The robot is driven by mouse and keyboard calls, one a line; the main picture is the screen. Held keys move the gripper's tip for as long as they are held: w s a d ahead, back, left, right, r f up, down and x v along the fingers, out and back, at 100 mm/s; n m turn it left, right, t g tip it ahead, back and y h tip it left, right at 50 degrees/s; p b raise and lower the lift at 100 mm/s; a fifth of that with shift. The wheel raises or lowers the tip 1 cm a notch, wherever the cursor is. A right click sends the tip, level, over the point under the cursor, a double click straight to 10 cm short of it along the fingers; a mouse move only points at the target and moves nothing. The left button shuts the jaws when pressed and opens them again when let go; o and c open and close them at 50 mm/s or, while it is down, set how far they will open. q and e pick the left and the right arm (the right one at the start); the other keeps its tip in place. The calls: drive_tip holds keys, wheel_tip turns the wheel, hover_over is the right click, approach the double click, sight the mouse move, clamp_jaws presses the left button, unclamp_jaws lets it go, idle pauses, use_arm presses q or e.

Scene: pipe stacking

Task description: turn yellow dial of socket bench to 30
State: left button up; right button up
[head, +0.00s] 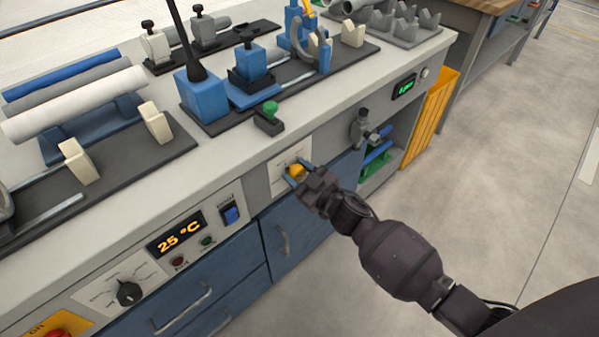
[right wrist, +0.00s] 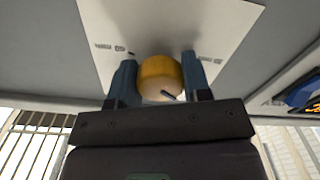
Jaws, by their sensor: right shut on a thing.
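The yellow dial (head: 296,171) sits on a white plate (head: 284,160) on the front of the socket bench. My right gripper (head: 296,173) reaches it from the front, with its fingers on either side of the dial. In the right wrist view the yellow dial (right wrist: 160,78) is between the two blue-grey fingers, and my right gripper (right wrist: 159,82) is shut on it. Small markings show on the plate beside the dial, too blurred to read. My left gripper is not in view.
A display (head: 176,233) reading 25 °C and a black knob (head: 129,292) are on the bench front to the left. Blue drawers and a door (head: 290,245) lie below. Pipes (head: 75,105) and fixtures stand on the bench top. The floor at right is clear.

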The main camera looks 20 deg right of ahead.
drive_tip(key=shift+r+n, duration=0.15)
drive_tip(key=shift+n, duration=0.85)
drive_tip(key=n, duration=0.3)
drive_tip(key=shift+n+p, duration=0.3)
drive_tip(key=shift+p, duration=0.1)
drive_tip(key=n, duration=0.3)
drive_tip(key=shift+n, duration=0.6)
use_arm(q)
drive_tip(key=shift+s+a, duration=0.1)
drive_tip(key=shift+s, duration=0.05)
use_arm(e)
drive_tip(key=shift+n, duration=0.3)
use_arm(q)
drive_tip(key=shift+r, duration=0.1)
